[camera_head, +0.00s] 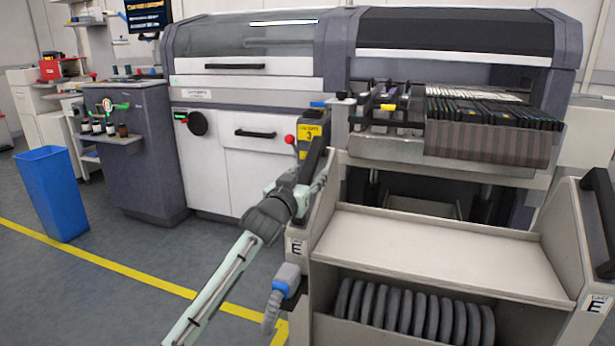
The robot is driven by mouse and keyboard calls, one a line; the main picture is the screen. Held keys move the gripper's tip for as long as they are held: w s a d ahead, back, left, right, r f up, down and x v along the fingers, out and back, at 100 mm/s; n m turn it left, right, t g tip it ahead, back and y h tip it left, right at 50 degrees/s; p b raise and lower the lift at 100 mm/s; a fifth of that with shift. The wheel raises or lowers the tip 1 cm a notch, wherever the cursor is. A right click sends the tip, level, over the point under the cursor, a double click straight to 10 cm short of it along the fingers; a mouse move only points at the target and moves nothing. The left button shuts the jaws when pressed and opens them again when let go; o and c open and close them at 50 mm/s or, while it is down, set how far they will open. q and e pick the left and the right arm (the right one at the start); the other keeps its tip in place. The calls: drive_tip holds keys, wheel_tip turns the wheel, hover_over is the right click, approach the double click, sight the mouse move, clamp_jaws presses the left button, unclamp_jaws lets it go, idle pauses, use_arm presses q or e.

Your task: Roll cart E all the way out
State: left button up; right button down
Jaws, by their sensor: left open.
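Cart E (440,250) is a beige trolley standing in front of the machine, with "E" labels on its two front posts. My right gripper is not in view.
The machine (250,100) stands behind the cart, with a feeder bank (490,110) above it. A red-knobbed lever (289,139) is beside a yellow "3" sign (310,138). A blue bin (52,195) stands at left. Floor left of the cart is clear, crossed by a yellow line (110,265).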

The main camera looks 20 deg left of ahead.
use_arm(q)
clamp_jaws()
idle(0.3)
idle(0.3)
